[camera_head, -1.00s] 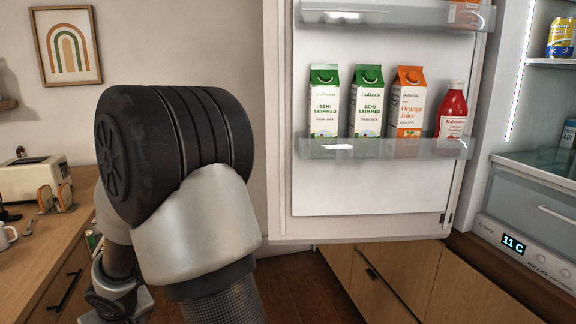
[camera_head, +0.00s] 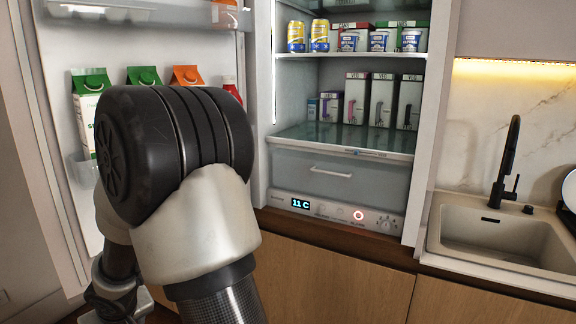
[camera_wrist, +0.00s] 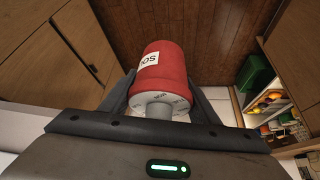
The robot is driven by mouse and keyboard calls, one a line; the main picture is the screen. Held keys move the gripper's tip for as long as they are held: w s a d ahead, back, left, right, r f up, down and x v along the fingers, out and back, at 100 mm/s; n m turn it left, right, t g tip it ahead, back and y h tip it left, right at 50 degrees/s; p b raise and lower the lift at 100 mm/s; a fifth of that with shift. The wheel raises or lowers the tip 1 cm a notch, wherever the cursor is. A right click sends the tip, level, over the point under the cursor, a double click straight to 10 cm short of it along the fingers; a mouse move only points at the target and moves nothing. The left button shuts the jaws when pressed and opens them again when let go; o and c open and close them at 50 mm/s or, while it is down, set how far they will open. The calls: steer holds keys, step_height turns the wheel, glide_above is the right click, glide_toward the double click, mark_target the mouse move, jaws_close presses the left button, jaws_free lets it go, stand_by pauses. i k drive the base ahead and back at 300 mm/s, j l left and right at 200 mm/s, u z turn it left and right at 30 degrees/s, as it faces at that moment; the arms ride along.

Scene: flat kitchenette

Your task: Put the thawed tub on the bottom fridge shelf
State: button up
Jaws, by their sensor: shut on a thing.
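In the wrist view, my gripper (camera_wrist: 160,88) is shut on a red tub (camera_wrist: 165,65) with a white label, partly readable as "SO", and a pale end facing the camera. The fridge (camera_head: 268,110) stands open in the head view. Its bottom shelf (camera_head: 345,137) is a glass plate above a clear drawer (camera_head: 318,180). Small boxes and tall cartons stand along the back of that shelf, and its front part is bare. The tub and my gripper do not show in the head view, where my arm fills the left centre.
The open fridge door (camera_head: 55,110) at the left holds several cartons. The shelf above (camera_head: 350,55) carries yellow cans and small tubs. The control panel (camera_head: 335,212) reads 11 C with a red ring lit. A sink (camera_head: 490,235) with a black tap (camera_head: 508,165) is at the right.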

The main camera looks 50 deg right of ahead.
mark_target(372, 139)
steer(key=z, duration=1.55)
steer(key=i+z, duration=0.25)
steer(key=z, duration=0.25)
steer(key=i+z, duration=0.2)
steer(key=z, duration=0.3)
